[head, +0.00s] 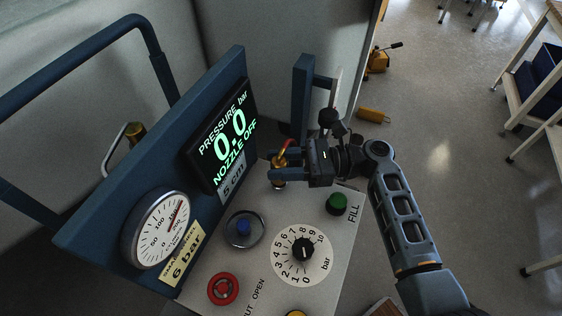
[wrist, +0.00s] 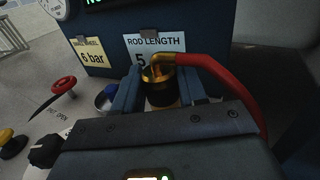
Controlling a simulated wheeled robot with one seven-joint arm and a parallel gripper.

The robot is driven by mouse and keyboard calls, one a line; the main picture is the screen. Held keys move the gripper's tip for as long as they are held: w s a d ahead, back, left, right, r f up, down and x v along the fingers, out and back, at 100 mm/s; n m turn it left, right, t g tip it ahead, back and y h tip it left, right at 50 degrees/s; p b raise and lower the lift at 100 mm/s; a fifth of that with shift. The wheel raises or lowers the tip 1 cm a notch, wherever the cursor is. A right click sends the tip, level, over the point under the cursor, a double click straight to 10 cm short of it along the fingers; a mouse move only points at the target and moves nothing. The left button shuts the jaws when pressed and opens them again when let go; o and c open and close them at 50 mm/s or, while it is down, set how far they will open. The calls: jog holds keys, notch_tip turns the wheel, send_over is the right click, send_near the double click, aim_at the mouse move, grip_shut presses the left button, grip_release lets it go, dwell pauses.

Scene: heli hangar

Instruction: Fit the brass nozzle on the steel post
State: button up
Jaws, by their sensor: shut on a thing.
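The brass nozzle (head: 279,183) is between the fingers of my gripper (head: 280,168), at the right of the console top. In the wrist view the nozzle (wrist: 157,74) shows a brass top and a dark body, with a red hose (wrist: 205,72) bending off to the right. My gripper (wrist: 158,92) is shut on it. The nozzle looks roughly upright. Its lower end is hidden by the fingers in the wrist view. I cannot make out the steel post, nor whether the nozzle touches one. The display (head: 225,133) reads 0.0 bar and NOZZLE OFF.
The console top carries a black dial knob (head: 303,249), a green FILL button (head: 337,204), a red knob (head: 222,289) and a blue-capped part in a round dish (head: 243,229). A gauge (head: 158,229) is on the upright panel. A blue upright (head: 302,95) stands behind my gripper.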

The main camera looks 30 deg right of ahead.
jog(key=shift+f, duration=0.45)
jog(key=o, duration=0.9)
jog(key=shift+p+v, duration=0.95)
jog(key=shift+v, duration=4.5)
jog(key=shift+d, duration=0.1)
jog(key=shift+s+f, duration=0.1)
